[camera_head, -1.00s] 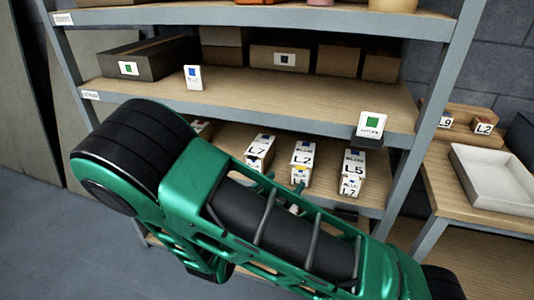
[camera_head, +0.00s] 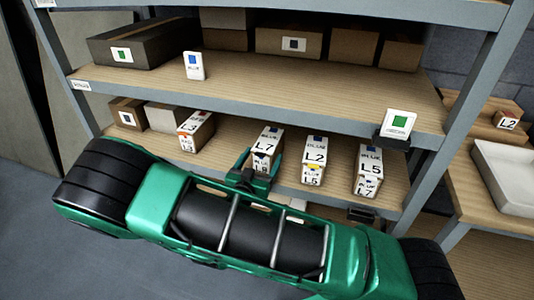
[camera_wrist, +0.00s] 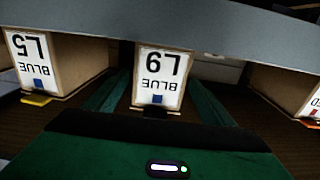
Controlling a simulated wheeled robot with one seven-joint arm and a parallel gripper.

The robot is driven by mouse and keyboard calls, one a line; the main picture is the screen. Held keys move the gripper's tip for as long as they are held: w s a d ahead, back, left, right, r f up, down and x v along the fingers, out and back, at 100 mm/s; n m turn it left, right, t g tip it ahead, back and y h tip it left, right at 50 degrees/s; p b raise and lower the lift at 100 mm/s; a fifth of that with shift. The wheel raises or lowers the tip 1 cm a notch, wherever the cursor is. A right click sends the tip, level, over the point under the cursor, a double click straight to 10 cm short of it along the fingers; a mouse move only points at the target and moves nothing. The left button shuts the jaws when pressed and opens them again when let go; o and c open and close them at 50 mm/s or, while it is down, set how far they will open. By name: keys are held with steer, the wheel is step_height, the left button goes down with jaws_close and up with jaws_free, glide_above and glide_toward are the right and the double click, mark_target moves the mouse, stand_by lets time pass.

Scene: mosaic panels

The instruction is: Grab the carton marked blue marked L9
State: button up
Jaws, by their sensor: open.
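The carton marked BLUE L9 (camera_wrist: 160,78) is at the middle of the wrist view, its label upside down with a small blue square. My gripper (camera_wrist: 157,98) is open, with one green finger on each side of this carton. I cannot tell whether the fingers touch it.
A BLUE L5 carton (camera_wrist: 45,62) is left in the wrist view, and a red-marked carton (camera_wrist: 292,90) is right. The shelf's grey front beam (camera_wrist: 180,30) crosses the wrist view.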

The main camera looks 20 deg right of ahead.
steer(key=shift+x, duration=3.2)
steer(key=shift+f, duration=0.1)
steer(key=c, duration=1.7)
